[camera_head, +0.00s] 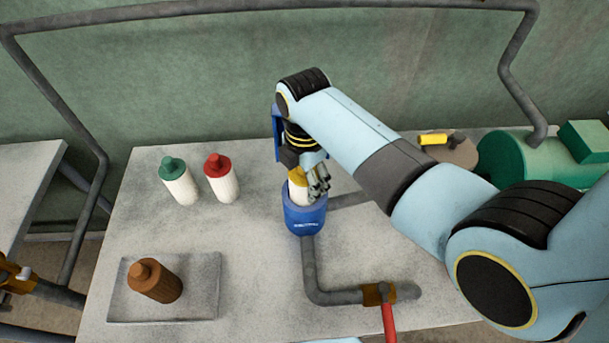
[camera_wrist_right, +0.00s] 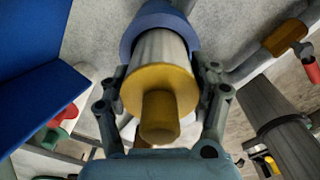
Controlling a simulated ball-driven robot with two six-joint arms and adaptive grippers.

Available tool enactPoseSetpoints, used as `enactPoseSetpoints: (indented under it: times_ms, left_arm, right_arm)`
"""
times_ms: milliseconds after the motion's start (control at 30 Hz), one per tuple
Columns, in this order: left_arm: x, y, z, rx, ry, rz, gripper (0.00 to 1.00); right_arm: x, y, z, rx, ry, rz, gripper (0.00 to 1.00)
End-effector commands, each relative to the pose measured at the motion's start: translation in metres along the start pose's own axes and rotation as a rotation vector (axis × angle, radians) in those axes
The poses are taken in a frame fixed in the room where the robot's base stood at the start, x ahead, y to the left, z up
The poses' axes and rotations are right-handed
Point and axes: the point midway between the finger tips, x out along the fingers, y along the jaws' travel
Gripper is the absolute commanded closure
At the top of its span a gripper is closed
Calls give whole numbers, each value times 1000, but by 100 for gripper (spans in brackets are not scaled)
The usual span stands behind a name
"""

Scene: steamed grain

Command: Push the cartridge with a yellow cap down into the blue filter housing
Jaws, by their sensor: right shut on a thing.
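The cartridge with a yellow cap (camera_head: 297,177) has a white ribbed body and stands upright at the mouth of the blue filter housing (camera_head: 304,217). Its lower end is hidden by the housing wall, and much of its body shows above the rim. In the right wrist view the yellow cap (camera_wrist_right: 158,92) faces the camera, with the blue housing (camera_wrist_right: 150,22) around the far end of the body. My right gripper (camera_head: 311,184) is shut on the cartridge, with fingers on both sides of it (camera_wrist_right: 160,80). My left gripper is out of view.
A green-capped cartridge (camera_head: 178,182) and a red-capped one (camera_head: 221,179) stand at the left of the table (camera_head: 250,270). A brown cartridge (camera_head: 156,281) is in a grey tray (camera_head: 205,288). A pipe with a red-handled valve (camera_head: 388,318) runs from the housing. A green machine (camera_head: 520,155) stands right.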

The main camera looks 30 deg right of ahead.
Motion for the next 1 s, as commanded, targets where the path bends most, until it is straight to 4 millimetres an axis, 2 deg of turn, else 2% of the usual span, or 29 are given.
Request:
enactPoseSetpoints:
  times_ms: [900, 933, 1000]
  left_arm:
    - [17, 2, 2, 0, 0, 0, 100]
    - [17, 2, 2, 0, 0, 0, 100]
    - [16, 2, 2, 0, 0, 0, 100]
  right_arm:
    - [28, 0, 0, 0, 0, 1, 78]
    - [29, 0, 0, 0, 0, 1, 36]
    - [28, 0, 0, 0, 0, 1, 27]
